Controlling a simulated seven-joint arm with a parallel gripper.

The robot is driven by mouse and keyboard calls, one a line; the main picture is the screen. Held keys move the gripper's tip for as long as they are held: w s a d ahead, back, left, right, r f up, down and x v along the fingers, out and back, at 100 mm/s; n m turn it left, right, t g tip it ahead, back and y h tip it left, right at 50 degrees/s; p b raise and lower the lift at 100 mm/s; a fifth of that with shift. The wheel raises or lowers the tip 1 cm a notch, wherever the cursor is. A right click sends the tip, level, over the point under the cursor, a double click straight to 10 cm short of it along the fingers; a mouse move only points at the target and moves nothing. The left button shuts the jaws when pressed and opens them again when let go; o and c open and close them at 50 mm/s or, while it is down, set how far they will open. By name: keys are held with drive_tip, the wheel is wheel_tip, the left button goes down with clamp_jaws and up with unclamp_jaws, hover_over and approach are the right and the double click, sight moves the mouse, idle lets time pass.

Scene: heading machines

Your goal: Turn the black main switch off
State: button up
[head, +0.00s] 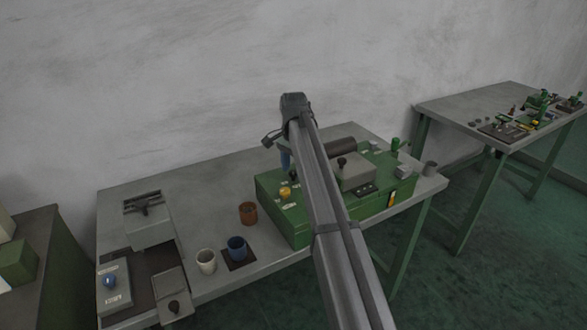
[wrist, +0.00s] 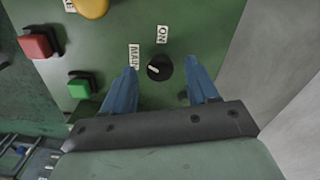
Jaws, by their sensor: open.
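The black main switch (wrist: 159,68) is a small round knob on a green panel, with a short white mark on its face, on the left side. A MAIN label (wrist: 134,56) is to its left and an ON label (wrist: 162,34) above it. My gripper (wrist: 161,64) is open, with one blue finger on each side of the knob. Gaps show between the fingers and the knob, so it is not gripped. In the head view, a blue finger (head: 285,161) shows above the green machine (head: 272,206); my arm hides much of the area.
A yellow knob (wrist: 91,6), a red button (wrist: 36,43) and a green button (wrist: 80,87) share the panel, left of the fingers.

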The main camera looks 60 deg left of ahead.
drive_tip(key=shift+f, duration=0.25)
drive_tip(key=shift+c, duration=0.2)
drive_tip(key=c, duration=1)
drive_tip(key=shift+n, duration=2.8)
